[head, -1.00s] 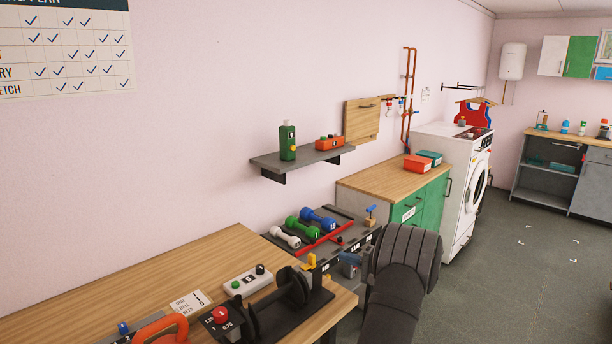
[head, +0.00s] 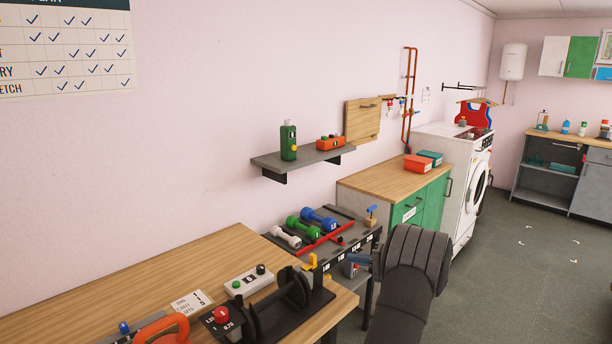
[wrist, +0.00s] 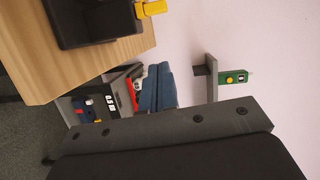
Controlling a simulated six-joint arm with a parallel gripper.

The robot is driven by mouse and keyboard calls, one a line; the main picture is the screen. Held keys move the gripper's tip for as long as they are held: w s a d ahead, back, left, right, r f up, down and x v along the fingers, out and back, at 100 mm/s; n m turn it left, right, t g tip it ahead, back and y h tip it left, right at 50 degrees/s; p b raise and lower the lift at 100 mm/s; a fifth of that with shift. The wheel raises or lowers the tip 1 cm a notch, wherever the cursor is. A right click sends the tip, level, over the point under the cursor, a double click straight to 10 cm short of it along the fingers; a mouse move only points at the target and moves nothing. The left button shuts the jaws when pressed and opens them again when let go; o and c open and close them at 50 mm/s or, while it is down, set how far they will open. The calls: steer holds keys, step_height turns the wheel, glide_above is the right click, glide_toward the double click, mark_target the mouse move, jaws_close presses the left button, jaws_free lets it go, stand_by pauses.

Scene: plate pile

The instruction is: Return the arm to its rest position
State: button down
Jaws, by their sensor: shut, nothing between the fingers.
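In the wrist view the blue fingers (wrist: 157,88) lie side by side, pointing up in the picture. My arm hides part of the floor and the area right of the rack. The fingers look clear of the rack, but the exact gap cannot be told.
A rack (head: 368,238) holds white, green and blue dumbbells. The wooden table (head: 150,270) carries a black plate stand (head: 318,300), a button box (head: 248,281) and an orange handle. A wall shelf (head: 297,160) holds a green bottle (head: 288,141). Open floor (head: 510,260) lies to the right.

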steer(key=s+a+r+n+g+h, duration=0.2)
steer(key=a+n+g+h, duration=0.15)
steer(key=a, duration=0.25)
steer(key=s+a+r+n+g+h, duration=0.2)
steer(key=a+r+n+g+h, duration=0.1)
steer(key=a+n+h, duration=0.3)
steer(key=s+a+r+n+t+h, duration=0.1)
steer(key=a+r+n+t+h, duration=0.2)
steer(key=r+h, duration=0.3)
step_height(320, 180, up, 4)
steer(key=shift+n+h, duration=0.35)
steer(key=shift+n, duration=0.5)
steer(key=shift+s, duration=0.1)
